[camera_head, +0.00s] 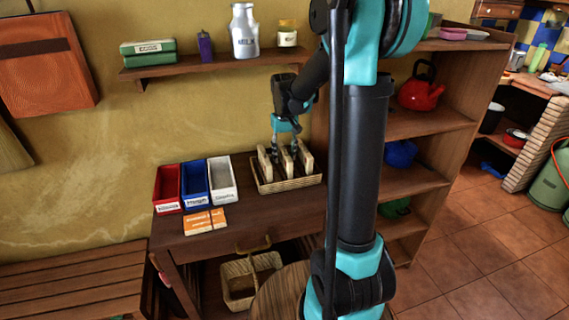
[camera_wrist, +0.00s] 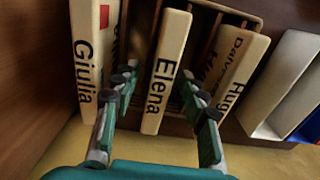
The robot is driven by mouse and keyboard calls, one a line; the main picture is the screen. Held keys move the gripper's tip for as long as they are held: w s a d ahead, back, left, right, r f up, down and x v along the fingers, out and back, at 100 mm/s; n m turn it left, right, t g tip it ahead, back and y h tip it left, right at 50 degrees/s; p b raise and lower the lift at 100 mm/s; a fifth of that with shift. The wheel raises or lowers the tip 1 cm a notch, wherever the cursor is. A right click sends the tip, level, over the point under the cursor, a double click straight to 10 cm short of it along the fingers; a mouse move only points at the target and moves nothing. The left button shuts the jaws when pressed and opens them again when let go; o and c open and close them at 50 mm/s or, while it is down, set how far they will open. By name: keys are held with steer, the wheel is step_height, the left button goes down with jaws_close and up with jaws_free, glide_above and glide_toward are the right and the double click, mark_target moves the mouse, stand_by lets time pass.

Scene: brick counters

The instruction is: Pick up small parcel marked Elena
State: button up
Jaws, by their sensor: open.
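The small parcel marked Elena (camera_wrist: 167,72) stands upright in the middle of a wicker tray (camera_head: 289,185), between two similar parcels. In the wrist view it lies between the two open fingers of my gripper (camera_wrist: 160,108), with a gap on each side. The parcel marked Giulia (camera_wrist: 86,55) is on its left and one whose label begins "Hug" (camera_wrist: 238,65) is on its right. In the head view my gripper (camera_head: 285,150) is over the tray from above, and its fingertips are partly hidden among the parcels.
Red (camera_head: 168,207), blue (camera_head: 196,203) and white (camera_head: 223,200) labelled bins stand left of the tray. Orange-and-white cards (camera_head: 205,222) lie in front of them. A wall shelf (camera_head: 205,66) with a milk can (camera_head: 244,35) is above. A shelf unit (camera_head: 410,125) stands to the right.

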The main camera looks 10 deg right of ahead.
steer(key=shift+f, duration=0.7)
steer(key=shift+c, duration=0.5)
jaws_close()
